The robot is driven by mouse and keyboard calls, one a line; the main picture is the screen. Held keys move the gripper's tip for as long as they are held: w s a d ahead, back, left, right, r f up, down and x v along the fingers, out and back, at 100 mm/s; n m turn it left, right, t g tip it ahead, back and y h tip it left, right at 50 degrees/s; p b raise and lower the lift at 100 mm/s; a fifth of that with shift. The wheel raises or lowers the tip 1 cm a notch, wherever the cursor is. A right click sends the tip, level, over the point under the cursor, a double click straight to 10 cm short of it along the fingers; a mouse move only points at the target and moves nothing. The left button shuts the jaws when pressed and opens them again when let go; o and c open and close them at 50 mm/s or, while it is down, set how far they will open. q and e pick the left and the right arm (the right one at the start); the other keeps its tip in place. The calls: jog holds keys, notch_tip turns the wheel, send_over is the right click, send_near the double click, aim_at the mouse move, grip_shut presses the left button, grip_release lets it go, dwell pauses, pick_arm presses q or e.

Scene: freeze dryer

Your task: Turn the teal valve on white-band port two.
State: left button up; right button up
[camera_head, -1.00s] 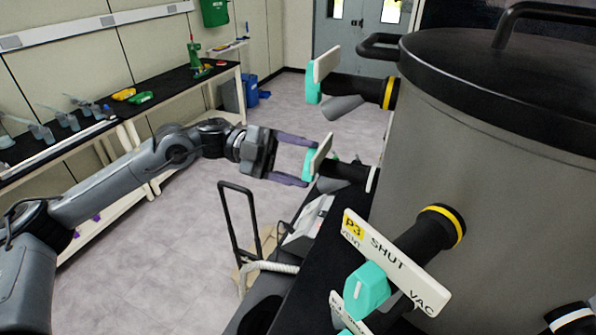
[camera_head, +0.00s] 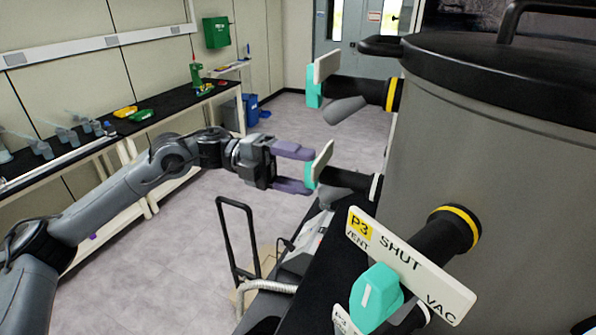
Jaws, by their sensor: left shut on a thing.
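The white-band port in the middle is a black stub with a white band (camera_head: 376,188), sticking out from the grey chamber. At its end are a teal valve handle (camera_head: 310,174) and a pale label plate (camera_head: 322,160) seen nearly edge-on; its text cannot be read. My left gripper (camera_head: 311,172) reaches in from the left with purple fingers, one above and one below the teal handle, and is shut on it. The fingertips partly meet the plate's edge in the picture. My right gripper is not in view.
Yellow-band ports with teal handles stand near: an upper one (camera_head: 314,93) behind, and one in front (camera_head: 452,232) by the P3 SHUT/VAC plate (camera_head: 410,265). The grey chamber (camera_head: 500,170) fills the right. A black cart handle (camera_head: 237,235) rises below my gripper. A bench (camera_head: 165,105) lines the left wall.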

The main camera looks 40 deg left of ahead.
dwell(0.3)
pick_arm(q)
jog(key=o, duration=1.1)
jog(key=shift+c, duration=0.2)
jog(key=b+v, duration=0.4)
jog(key=v, duration=0.7)
jog(key=shift+b, duration=0.35)
jog(key=shift+d, duration=0.1)
